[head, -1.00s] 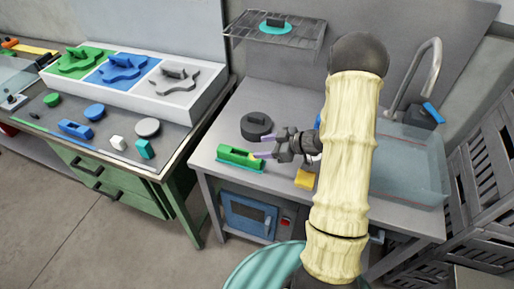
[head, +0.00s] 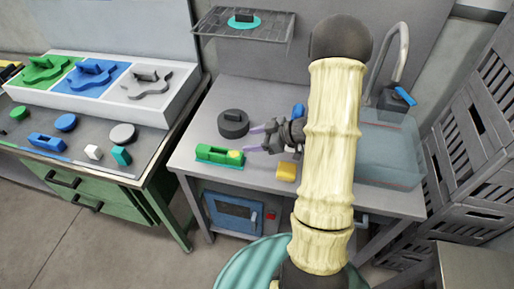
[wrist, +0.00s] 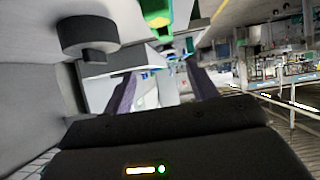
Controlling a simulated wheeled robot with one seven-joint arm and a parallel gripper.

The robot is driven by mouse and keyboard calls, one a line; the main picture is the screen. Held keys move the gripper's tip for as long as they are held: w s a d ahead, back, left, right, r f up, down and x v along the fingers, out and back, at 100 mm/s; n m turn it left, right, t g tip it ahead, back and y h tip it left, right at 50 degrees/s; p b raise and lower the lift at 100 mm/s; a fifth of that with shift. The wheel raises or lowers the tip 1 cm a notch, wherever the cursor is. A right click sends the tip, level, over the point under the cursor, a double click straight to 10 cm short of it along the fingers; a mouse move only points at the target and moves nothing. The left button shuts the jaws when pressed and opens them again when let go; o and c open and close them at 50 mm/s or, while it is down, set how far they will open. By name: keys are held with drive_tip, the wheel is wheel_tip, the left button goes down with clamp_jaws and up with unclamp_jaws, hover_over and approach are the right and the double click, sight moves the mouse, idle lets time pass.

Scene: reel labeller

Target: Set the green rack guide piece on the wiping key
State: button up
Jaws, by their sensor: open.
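A long green piece (head: 212,153) lies on the grey metal bench, with a round yellow part (head: 235,154) at its right end. It looks like the green rack guide piece. Its green and yellow end also shows at the top of the wrist view (wrist: 155,12). My gripper (head: 247,140) is open and empty, just right of the green piece and apart from it. Its two purple fingers also show in the wrist view (wrist: 162,88). I cannot tell which thing is the wiping key; a small yellow block (head: 286,171) lies right of the green piece.
A dark round part (head: 233,123) stands behind the green piece. A clear sink basin (head: 390,160) is at the right. A wire shelf (head: 275,30) hangs above. A side table with green, blue and grey trays (head: 140,100) is at left.

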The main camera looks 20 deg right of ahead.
wheel_tip(320, 180, up, 5)
drive_tip(key=w+m+h, duration=0.1)
drive_tip(key=m+h, duration=0.4)
drive_tip(key=h, duration=0.4)
drive_tip(key=s+a+r+m+g, duration=0.1)
drive_tip(key=s+a+m+g, duration=0.1)
drive_tip(key=s, duration=0.6)
drive_tip(key=s+a+r+m+g, duration=0.1)
drive_tip(key=s+a+m+g, duration=0.2)
drive_tip(key=s+a, duration=0.2)
drive_tip(key=s, duration=0.3)
drive_tip(key=shift+r+m+h, duration=0.2)
drive_tip(key=shift+m+h, duration=0.1)
